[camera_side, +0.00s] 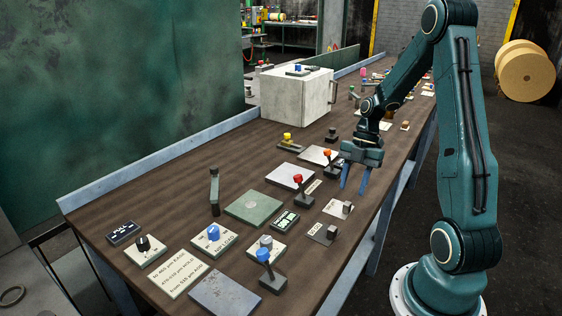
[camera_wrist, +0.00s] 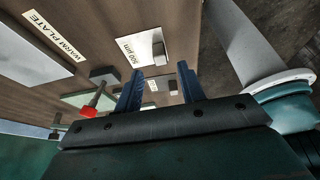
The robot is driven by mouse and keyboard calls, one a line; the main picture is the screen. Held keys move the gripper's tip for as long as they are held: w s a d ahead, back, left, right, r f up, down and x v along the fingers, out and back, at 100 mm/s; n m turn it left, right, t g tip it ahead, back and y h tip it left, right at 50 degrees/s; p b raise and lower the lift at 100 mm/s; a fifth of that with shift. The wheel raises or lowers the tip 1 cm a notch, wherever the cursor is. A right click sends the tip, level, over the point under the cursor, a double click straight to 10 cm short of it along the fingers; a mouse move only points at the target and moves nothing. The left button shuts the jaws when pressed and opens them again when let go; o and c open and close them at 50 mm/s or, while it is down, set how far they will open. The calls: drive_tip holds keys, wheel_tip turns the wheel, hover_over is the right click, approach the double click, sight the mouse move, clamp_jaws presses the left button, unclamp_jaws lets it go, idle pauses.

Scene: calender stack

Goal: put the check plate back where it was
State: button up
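No plate carries a readable check plate name, so I cannot tell which one it is. A bare grey plate (camera_side: 226,293) lies flat at the table's near end. A green plate (camera_side: 253,207) lies mid-table, with a pale plate (camera_side: 290,176) and another pale plate (camera_side: 318,155) farther back. My gripper (camera_side: 355,190) hangs above the table's right side, fingers pointing down, apart and empty. In the wrist view my gripper (camera_wrist: 160,76) also shows its two blue fingers spread with nothing held. A label reading "WARM PLATE" (camera_wrist: 54,37) lies beside a pale plate (camera_wrist: 24,58).
A red-knobbed lever (camera_side: 298,180) and an orange-knobbed lever (camera_side: 327,155) stand left of my gripper. A blue-knobbed lever (camera_side: 264,256) stands near the grey plate. A white box (camera_side: 297,95) stands farther back. Small blocks on cards (camera_side: 338,208) lie along the right edge.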

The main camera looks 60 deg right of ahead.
drive_tip(key=v, duration=0.7)
idle(0.5)
drive_tip(key=a+r+m+t+h, duration=0.1)
drive_tip(key=a+r+m+h, duration=0.1)
drive_tip(key=a+r+m, duration=0.4)
drive_tip(key=a+r+m+h, duration=0.1)
drive_tip(key=a+r+m, duration=0.15)
drive_tip(key=a, duration=0.55)
drive_tip(key=s+a+r+m+t+h, duration=0.1)
drive_tip(key=s+a+r+m+t, duration=0.2)
drive_tip(key=s+a+m, duration=0.6)
drive_tip(key=shift+a+r+t, duration=0.3)
drive_tip(key=shift+a+t, duration=0.45)
drive_tip(key=shift+t, duration=0.05)
drive_tip(key=shift+m, duration=0.25)
